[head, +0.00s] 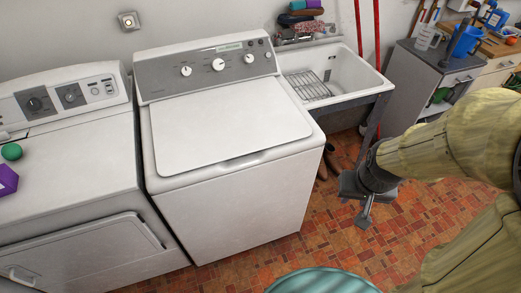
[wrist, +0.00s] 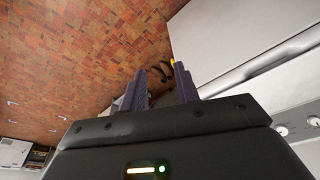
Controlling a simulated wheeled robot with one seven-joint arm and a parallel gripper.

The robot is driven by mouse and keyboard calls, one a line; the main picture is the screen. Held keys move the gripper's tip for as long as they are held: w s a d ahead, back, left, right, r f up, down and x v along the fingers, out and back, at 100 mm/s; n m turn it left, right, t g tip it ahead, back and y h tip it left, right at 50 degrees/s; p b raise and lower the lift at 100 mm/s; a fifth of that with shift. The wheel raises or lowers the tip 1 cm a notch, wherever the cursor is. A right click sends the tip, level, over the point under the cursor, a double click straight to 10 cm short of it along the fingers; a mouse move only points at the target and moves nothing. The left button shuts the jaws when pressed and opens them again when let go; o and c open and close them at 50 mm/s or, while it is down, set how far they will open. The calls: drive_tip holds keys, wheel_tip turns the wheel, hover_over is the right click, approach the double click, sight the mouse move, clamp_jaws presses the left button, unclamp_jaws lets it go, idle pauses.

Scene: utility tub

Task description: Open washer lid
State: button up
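The white top-loading washer (head: 235,200) stands in the middle of the head view, with a grey control panel and several knobs. Its lid (head: 228,122) lies flat and closed, with a handle notch at the front edge. In the wrist view the washer's white body (wrist: 215,50) fills the upper right. My gripper (head: 365,218) hangs to the right of the washer, apart from it, over the brick floor. In the wrist view its two dark fingers (wrist: 160,88) stand apart with nothing between them.
A dryer (head: 65,165) stands left of the washer, with a green ball (head: 11,152) and a purple object (head: 7,180) on it. A utility sink (head: 335,75) is behind right, boots (head: 328,160) below. A teal ribbed object (head: 322,282) is at the front. Brick floor (head: 240,255) is open.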

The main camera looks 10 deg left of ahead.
drive_tip(key=shift+d, duration=0.35)
drive_tip(key=w+a+f+m+t+y+b, duration=0.1)
drive_tip(key=w+a+f+t+b, duration=0.1)
drive_tip(key=w+a+f+b, duration=0.25)
drive_tip(key=w+a+f+t+y+b, duration=0.1)
drive_tip(key=w+f+t+b, duration=0.2)
drive_tip(key=w+f, duration=0.4)
drive_tip(key=a+f+m+t+y+b, duration=0.1)
drive_tip(key=a+f+m+y+b, duration=0.1)
drive_tip(key=a+y, duration=0.4)
drive_tip(key=a+f+m+t+y+b, duration=0.2)
drive_tip(key=a+m+y+b, duration=0.2)
drive_tip(key=a+y+b, duration=0.1)
drive_tip(key=a+y, duration=0.1)
drive_tip(key=a, duration=0.1)
drive_tip(key=shift+s+a+f+b, duration=0.15)
drive_tip(key=shift+a+f+b, duration=0.2)
drive_tip(key=shift+f, duration=0.05)
drive_tip(key=shift+a+f+b, duration=0.1)
drive_tip(key=shift+f+b, duration=0.05)
drive_tip(key=shift+b, duration=0.3)
